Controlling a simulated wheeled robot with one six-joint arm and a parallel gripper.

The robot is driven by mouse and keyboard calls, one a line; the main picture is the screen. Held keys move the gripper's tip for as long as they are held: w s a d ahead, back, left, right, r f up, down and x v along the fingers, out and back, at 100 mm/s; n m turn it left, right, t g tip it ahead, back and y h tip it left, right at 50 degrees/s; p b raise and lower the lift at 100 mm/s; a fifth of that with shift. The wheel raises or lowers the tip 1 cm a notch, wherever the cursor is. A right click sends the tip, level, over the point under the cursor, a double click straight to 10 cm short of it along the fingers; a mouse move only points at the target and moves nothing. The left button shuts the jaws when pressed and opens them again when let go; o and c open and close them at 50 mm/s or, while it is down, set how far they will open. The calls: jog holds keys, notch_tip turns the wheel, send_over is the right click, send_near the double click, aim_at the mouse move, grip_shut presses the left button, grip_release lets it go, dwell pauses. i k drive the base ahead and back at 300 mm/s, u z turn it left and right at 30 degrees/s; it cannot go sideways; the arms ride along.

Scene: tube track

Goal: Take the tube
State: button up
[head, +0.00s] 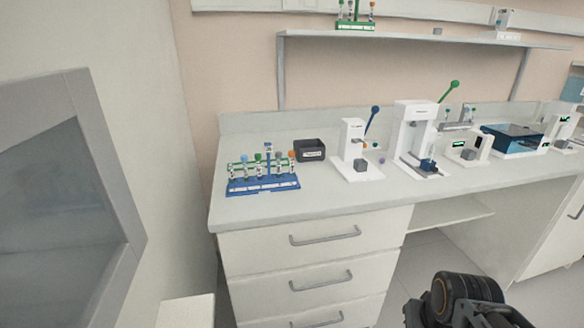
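Several small tubes with coloured caps stand in a rack (263,184) with a blue base and green upper strip, at the left end of the white bench. The caps look green, blue, orange and pale. Which tube the task means cannot be told from this view. More tubes stand in a green rack (355,24) on the wall shelf. A dark part of my arm shows at the bottom right, low in front of the bench and well away from the racks. My gripper's fingers cannot be made out.
A dark open box (309,150) sits behind the rack. White lever devices with a blue handle (374,118) and a green handle (450,90) stand to the right. A blue-lidded box (514,139) is farther right. Drawers (310,250) front the bench; a grey-framed panel (70,190) stands left.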

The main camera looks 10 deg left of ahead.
aim_at(231, 165)
jog(key=z, duration=0.3)
jog(key=i, duration=0.95)
jog(key=u, duration=3.65)
